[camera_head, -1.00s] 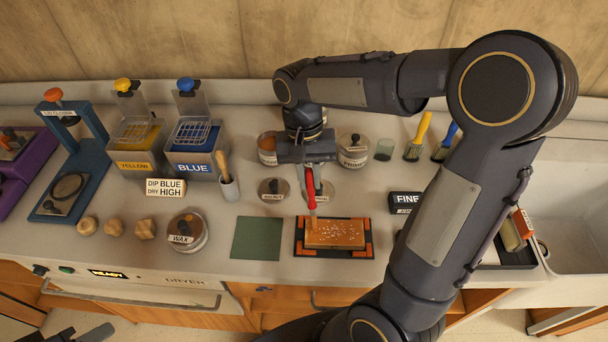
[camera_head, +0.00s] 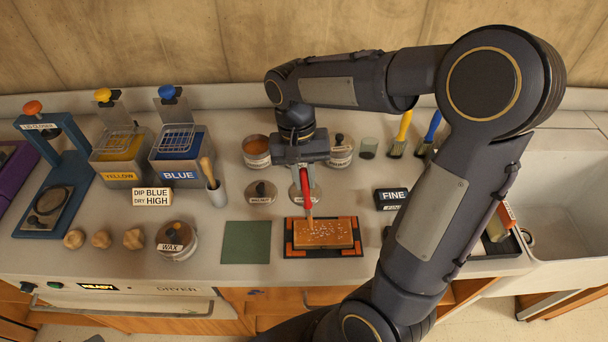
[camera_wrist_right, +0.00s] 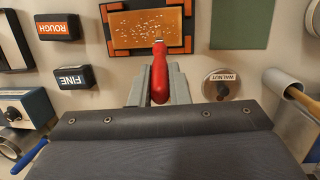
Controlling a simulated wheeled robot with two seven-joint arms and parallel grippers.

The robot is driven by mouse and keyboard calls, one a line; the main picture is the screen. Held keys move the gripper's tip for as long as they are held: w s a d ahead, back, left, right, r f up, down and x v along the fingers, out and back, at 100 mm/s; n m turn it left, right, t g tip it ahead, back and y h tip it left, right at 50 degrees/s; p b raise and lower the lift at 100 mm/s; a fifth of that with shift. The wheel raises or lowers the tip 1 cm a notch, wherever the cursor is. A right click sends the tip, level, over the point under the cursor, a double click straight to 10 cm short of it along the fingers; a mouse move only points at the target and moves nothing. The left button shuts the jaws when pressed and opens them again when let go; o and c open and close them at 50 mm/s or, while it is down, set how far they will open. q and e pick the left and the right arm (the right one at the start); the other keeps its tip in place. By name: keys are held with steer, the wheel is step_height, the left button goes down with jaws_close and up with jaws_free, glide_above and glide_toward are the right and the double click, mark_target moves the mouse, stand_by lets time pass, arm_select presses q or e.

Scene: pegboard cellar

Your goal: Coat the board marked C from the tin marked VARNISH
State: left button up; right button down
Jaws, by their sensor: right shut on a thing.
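My right gripper (camera_head: 303,166) points down and is shut on a red-handled brush (camera_head: 307,194). The brush also shows in the right wrist view (camera_wrist_right: 159,75). Its tip is over the back left part of a speckled orange-brown board (camera_head: 330,234); I cannot tell whether it touches. The board lies in a black holder with orange corners (camera_head: 290,250). No letter is readable on the board. An open tin (camera_head: 257,152) with amber-brown contents stands behind; its label is not readable. No VARNISH marking is readable. My left gripper is not clearly in view.
A WALNUT lid (camera_head: 260,192) lies behind a green mat (camera_head: 246,242). A lidded tin (camera_head: 341,152) stands right of the gripper. The WAX tin (camera_head: 176,240), BLUE vat (camera_head: 182,158) and YELLOW vat (camera_head: 120,160) stand left. The FINE block (camera_head: 391,195) is right of the board.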

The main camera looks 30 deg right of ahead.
steer(key=shift+w+a+f, duration=0.1)
steer(key=shift+a, duration=0.05)
steer(key=shift+f, duration=0.3)
stand_by(0.5)
